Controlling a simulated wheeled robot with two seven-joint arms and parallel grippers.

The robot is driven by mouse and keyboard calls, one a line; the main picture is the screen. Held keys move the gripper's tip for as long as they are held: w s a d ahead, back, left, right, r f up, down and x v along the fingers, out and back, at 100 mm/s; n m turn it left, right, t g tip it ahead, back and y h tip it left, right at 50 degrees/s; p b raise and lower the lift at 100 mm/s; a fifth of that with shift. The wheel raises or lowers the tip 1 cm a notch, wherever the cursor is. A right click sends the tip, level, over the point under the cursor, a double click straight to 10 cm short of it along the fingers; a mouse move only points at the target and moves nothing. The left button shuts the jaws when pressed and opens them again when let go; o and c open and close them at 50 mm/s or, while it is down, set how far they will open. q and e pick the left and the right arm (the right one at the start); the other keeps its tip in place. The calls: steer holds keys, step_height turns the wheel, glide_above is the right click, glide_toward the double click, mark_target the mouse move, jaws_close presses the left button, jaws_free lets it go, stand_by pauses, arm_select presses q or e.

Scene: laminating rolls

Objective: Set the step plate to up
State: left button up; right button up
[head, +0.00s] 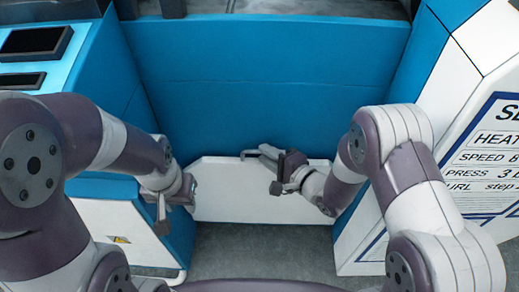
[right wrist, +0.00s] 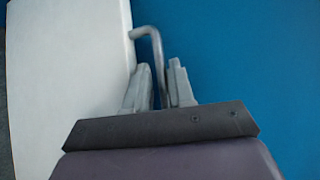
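The step plate (head: 250,205) is a white panel with cut upper corners, low in front of the blue machine face; whether it is tilted I cannot tell. A grey bar handle (head: 262,150) stands at its upper edge. The plate (right wrist: 65,80) and handle (right wrist: 150,40) also show in the right wrist view. My right gripper (head: 275,172) is at the handle; its fingers (right wrist: 160,85) are apart, with the bar running between them. Contact with the bar is unclear. My left gripper (head: 162,215) hangs at the left, away from the plate; its opening is unclear.
A blue panel (head: 270,85) rises behind the plate. A blue and white cabinet with dark screens (head: 35,43) stands left. A white slanted side with a printed sign (head: 490,150) stands right. Grey floor (head: 260,250) shows below the plate.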

jaws_close()
steer(key=shift+s+p, duration=0.8)
steer(key=shift+s, duration=0.4)
jaws_free()
